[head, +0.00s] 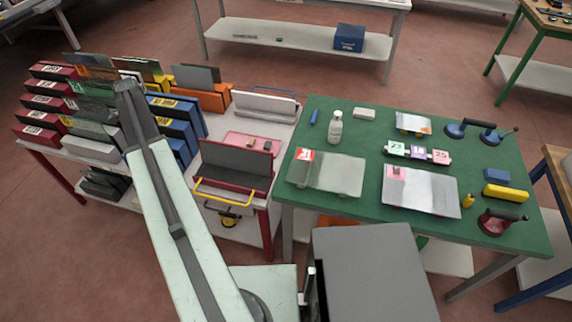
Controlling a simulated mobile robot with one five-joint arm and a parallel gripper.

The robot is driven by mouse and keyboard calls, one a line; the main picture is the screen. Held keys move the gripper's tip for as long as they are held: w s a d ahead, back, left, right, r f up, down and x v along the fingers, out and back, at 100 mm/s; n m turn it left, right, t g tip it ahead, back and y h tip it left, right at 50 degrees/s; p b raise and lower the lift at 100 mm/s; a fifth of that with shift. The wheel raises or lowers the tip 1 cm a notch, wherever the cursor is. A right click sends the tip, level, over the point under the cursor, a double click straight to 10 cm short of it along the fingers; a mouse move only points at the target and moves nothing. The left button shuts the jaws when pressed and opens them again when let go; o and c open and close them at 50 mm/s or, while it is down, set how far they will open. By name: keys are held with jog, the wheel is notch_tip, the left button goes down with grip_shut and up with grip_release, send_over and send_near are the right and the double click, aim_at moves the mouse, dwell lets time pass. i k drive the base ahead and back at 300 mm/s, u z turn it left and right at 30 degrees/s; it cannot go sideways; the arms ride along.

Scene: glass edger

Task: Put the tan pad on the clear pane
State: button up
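Two small brownish-tan pieces, one of them likely the tan pad (251,141), lie on a pink mat on the white bench at centre left; they are too small to tell apart surely. Two large see-through panes lie flat on the green table: a greenish pane (337,174) at left with a red-and-white label, and a clearer, whitish pane (430,191) at right with a pink label. My arm reaches up from the bottom across the left bench. My gripper (126,88) is near its far end, above the racks; its fingers cannot be made out.
Coloured racks (175,125) with upright sheets fill the left bench. The green table (375,150) also holds a white bottle (335,127), suction lifters (502,221), and a yellow block (506,193).

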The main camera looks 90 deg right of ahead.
aim_at(304, 169)
jog(key=u, duration=0.5)
jog(key=k, duration=1.35)
jog(key=u, duration=0.1)
